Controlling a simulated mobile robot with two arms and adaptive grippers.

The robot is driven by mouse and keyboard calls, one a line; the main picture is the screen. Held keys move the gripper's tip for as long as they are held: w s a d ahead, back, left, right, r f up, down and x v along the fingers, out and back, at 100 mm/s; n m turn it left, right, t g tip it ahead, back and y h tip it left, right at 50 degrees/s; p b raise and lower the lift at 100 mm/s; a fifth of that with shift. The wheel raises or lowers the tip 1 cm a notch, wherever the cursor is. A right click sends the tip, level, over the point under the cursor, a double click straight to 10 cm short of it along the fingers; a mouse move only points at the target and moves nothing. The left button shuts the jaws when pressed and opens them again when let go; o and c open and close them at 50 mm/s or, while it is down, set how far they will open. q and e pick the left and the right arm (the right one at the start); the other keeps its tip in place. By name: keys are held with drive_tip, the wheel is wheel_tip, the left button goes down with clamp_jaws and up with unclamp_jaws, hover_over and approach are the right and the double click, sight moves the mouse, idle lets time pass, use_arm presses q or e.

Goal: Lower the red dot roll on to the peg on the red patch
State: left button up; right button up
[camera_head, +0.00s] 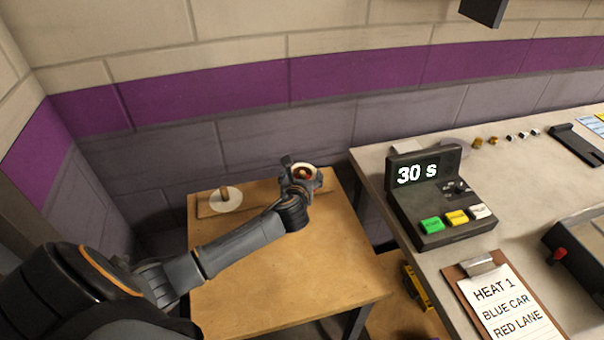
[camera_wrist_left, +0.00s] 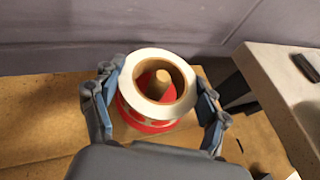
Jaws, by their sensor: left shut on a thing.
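The red dot roll (camera_wrist_left: 145,123) has a white top ring, a red side with pale dots and a brown core. My left gripper (camera_wrist_left: 158,90) is shut on it, one finger on each side. Through the core the wooden peg (camera_wrist_left: 163,80) shows, with some red beside it. Whether the peg's tip is inside the core or below it I cannot tell. The red patch is mostly hidden under the roll. In the head view the roll (camera_head: 306,168) and my left gripper (camera_head: 300,180) are at the back right of the wooden table. My right gripper is not in view.
On the wooden table (camera_head: 270,260) a second peg (camera_head: 225,190) stands on a white disc (camera_head: 222,204) at the left. The purple-striped wall is close behind. A grey counter (camera_head: 385,165) with a timer box (camera_head: 440,205) and a clipboard (camera_head: 460,270) is at the right.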

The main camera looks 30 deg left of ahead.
use_arm(q)
drive_tip(key=shift+f, duration=0.4)
drive_tip(key=shift+f, duration=0.25)
idle(0.3)
drive_tip(key=o, duration=1.2)
drive_tip(key=v, duration=1.1)
drive_tip(key=shift+d, duration=0.1)
drive_tip(key=shift+s+d+r, duration=0.2)
drive_tip(key=shift+s+r, duration=0.05)
drive_tip(key=shift+s, duration=0.1)
